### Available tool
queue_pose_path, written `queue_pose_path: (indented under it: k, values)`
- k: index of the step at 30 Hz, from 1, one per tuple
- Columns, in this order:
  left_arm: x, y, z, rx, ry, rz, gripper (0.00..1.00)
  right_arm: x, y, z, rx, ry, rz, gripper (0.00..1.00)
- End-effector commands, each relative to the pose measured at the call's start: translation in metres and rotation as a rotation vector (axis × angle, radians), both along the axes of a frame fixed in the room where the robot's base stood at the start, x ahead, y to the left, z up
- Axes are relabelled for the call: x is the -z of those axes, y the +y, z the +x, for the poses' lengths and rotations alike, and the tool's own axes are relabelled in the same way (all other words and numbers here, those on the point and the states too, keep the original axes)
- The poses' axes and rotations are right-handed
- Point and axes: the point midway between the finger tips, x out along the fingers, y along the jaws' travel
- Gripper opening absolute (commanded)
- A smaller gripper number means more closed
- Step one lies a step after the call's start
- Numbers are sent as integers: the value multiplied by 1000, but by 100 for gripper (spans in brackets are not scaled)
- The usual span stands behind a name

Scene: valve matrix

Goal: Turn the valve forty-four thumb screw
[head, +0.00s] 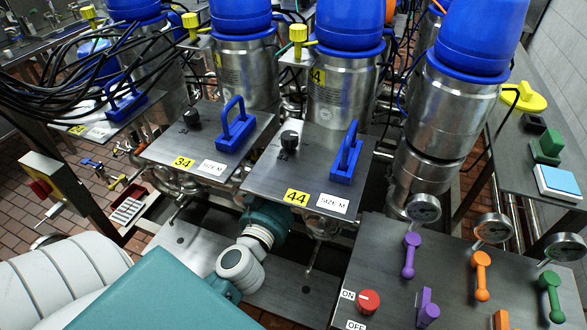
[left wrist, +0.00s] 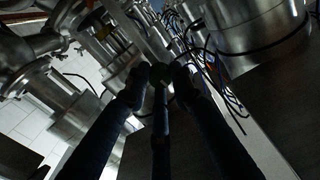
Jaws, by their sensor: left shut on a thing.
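The valve 44 plate (head: 312,172) is a grey metal sheet with a yellow "44" label (head: 296,197), a "SIZE M" tag, a blue handle (head: 345,155) and a black knob (head: 290,139). My left arm comes in low, and its teal wrist goes under the front edge of this plate, so the fingers are hidden in the head view. In the left wrist view, the dark fingers of my left gripper (left wrist: 160,76) are closed together on a small dark thing under the plate. It is too dark to tell whether this is the thumb screw. My right gripper is not in view.
The valve 34 plate (head: 208,140) lies to the left, with its own knob and blue handle. A control panel (head: 395,260) with a red knob and coloured levers stands at the right. Steel cylinders with blue caps rise behind. Pipes crowd the space under the plates.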

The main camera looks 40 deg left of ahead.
Motion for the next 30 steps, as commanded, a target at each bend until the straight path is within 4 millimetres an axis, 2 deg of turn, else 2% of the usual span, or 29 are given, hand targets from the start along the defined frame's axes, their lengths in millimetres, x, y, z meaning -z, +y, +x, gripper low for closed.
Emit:
queue_pose_path:
  k: [1,12,30]
  values:
    - [-6,0,1,3,-11,-30,0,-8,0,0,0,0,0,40]
    - [-7,1,1,2,-91,-357,0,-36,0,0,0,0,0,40]
    - [-6,3,1,-1,-228,-914,0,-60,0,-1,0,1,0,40]
